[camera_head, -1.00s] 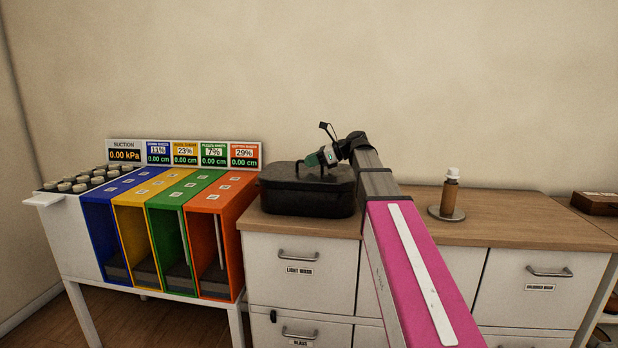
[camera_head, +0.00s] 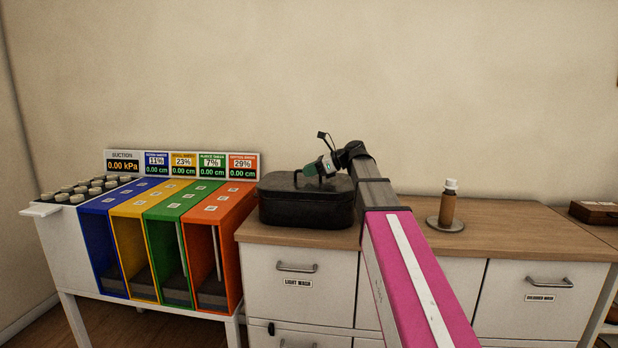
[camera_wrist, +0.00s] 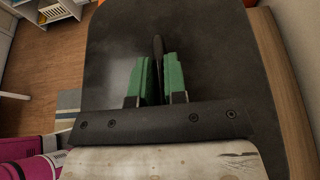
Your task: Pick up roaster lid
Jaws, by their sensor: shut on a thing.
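The black roaster (camera_head: 300,212) stands on the wooden counter, with its dark lid (camera_head: 280,182) on top. My gripper (camera_head: 318,168) is over the lid, at its handle. In the wrist view, the green fingers of my gripper (camera_wrist: 157,80) are shut on the thin dark lid handle (camera_wrist: 158,46), one on each side. The dark lid top (camera_wrist: 205,45) fills most of that view. In the head view the lid looks seated on the roaster; I see no gap between them. My fingers hide part of the handle.
Left of the roaster is a rack of coloured bins (camera_head: 227,222) with display panels (camera_head: 242,166). A brown bottle (camera_head: 447,205) stands on a round plate (camera_head: 432,224) to the right. A brown box (camera_head: 595,211) is at the far right. The counter (camera_head: 500,222) is mostly clear.

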